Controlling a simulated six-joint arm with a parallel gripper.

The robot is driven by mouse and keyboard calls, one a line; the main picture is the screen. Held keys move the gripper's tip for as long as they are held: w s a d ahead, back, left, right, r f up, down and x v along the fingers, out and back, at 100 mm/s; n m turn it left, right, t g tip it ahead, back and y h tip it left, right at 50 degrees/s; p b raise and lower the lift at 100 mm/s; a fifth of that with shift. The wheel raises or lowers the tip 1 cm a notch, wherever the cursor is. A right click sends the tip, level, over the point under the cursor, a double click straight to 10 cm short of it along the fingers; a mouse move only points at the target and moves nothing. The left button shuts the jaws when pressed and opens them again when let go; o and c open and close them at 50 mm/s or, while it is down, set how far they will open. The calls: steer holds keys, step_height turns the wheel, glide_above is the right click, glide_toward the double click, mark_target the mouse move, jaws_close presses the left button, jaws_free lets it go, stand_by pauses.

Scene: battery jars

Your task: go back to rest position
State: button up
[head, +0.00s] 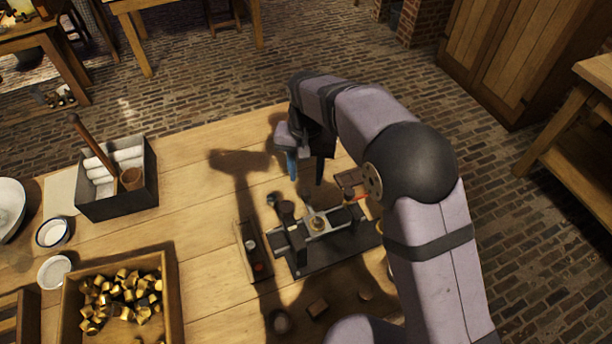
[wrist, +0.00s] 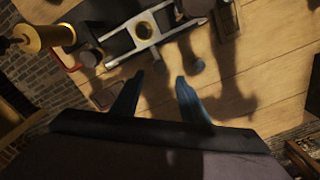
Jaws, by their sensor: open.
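My gripper (head: 306,172) hangs above the wooden table (head: 205,150), behind the dark-based apparatus in the head view. In the wrist view its two bluish fingers (wrist: 160,98) stand apart with nothing between them. The apparatus (head: 325,226) has a light metal frame with a round brass-coloured piece at its middle; it also shows in the wrist view (wrist: 150,45), beyond the fingertips. The gripper is apart from it. My arm hides part of the table on the right.
A wooden tray of brass pieces (head: 172,300) stands front left. A dark box with white rolls (head: 118,203) stands at the left, near white bowls (head: 53,232). A narrow block (head: 252,250) lies beside the apparatus. The table's back left is mostly clear.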

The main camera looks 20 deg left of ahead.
stand_by(0.3)
steer(key=shift+w+d+r, duration=0.15)
steer(key=shift+w+d, duration=0.05)
steer(key=shift+d, duration=0.1)
steer(key=w+d+r+t+p, duration=0.15)
steer(key=d+r, duration=0.25)
steer(key=d, duration=0.9)
steer(key=d+r+t+p, duration=0.2)
steer(key=d+r, duration=0.1)
steer(key=d, duration=1)
steer(key=s+d+f+m+g+b, duration=0.1)
steer(key=s+d+f, duration=0.2)
steer(key=s, duration=0.5)
steer(key=s+d+f+m+g+b, duration=0.1)
steer(key=s+d+f+g+b, duration=0.1)
steer(key=s+d, duration=0.3)
steer(key=s+f, duration=0.1)
steer(key=s, duration=0.2)
steer(key=shift+s+d+f, duration=0.15)
steer(key=shift+s+f, duration=0.05)
steer(key=shift+f, duration=0.1)
